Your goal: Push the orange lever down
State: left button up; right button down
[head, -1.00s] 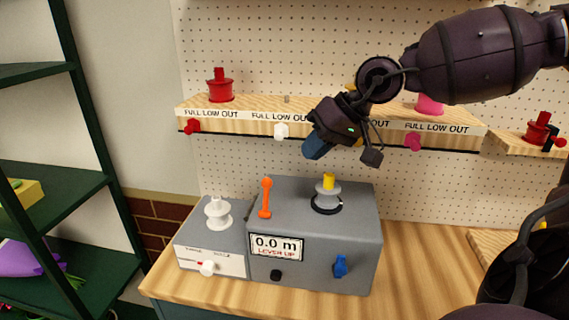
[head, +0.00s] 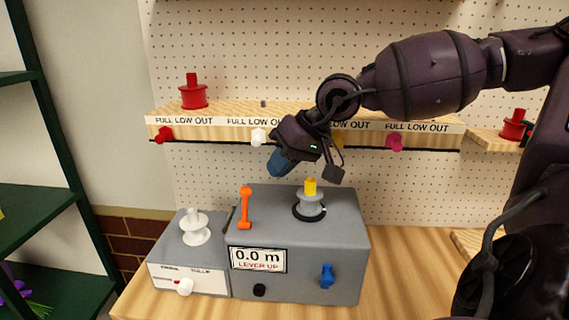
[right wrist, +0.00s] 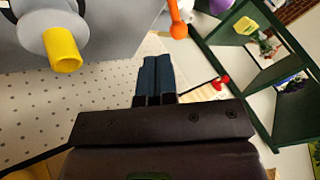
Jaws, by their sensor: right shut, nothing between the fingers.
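The orange lever (head: 244,208) stands upright on top of the grey machine (head: 345,215), at its left side. The machine's display reads "0.0 m" and "LEVER UP". My right gripper (head: 277,170) is shut and empty. In the head view it appears above and a little right of the lever, apart from it. In the right wrist view the shut fingers (right wrist: 157,68) point toward the machine, and the lever's orange knob (right wrist: 178,30) shows just beyond and right of the fingertips. My left gripper is not in view.
A spool with a yellow core (head: 310,198) sits on the machine, right of the lever. A smaller grey box with a white spool (head: 195,228) adjoins it on the left. A wooden shelf (head: 225,118) crosses the pegboard behind. Bare table (head: 420,270) lies to the right.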

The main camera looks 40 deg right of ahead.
aim_at(245, 204)
jog(key=b+x, duration=0.1)
jog(key=x, duration=0.3)
jog(key=shift+f+b, duration=0.15)
jog(key=shift+b, duration=0.25)
jog(key=shift+w+a+f+b, duration=0.25)
jog(key=shift+w+f+b, duration=0.1)
jog(key=shift+f, duration=0.1)
jog(key=shift+r, duration=0.1)
